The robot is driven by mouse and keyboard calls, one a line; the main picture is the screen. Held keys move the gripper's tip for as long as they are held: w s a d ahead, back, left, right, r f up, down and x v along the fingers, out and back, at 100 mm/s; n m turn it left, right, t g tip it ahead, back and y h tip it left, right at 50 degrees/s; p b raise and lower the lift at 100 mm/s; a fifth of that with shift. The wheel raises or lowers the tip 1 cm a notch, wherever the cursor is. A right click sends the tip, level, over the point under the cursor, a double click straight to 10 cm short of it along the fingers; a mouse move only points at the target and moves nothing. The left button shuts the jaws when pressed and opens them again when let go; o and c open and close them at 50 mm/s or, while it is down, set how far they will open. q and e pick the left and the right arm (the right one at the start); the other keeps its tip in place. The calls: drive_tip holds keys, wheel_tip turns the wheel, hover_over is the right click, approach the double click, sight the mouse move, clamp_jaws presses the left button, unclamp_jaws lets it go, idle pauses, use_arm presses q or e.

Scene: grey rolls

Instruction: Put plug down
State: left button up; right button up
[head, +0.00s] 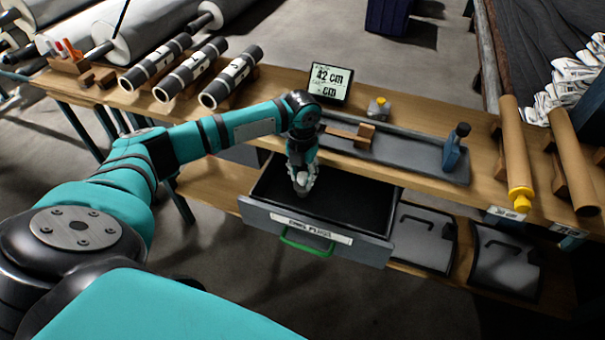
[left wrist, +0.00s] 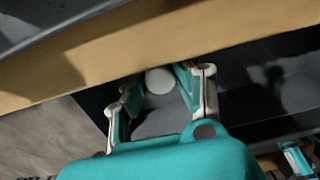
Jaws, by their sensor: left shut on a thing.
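My left gripper (head: 302,180) reaches down into the open drawer (head: 345,240) of the bench. It is shut on a plug, which shows in the left wrist view as a pale round end on a grey body (left wrist: 160,82) between the two fingers (left wrist: 158,95). In the head view the plug is mostly hidden by the fingers. The drawer has a dark floor, a green handle (head: 306,243) and a white label (head: 312,227) ending in what looks like "PLUGS". I cannot tell whether the plug touches the drawer floor. My right gripper is not in view.
The wooden bench top (head: 480,180) overhangs behind the drawer.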

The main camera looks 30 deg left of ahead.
use_arm(q)
drive_tip(key=o, duration=0.9)
wheel_tip(320, 180, up, 12)
drive_tip(key=shift+a, duration=0.1)
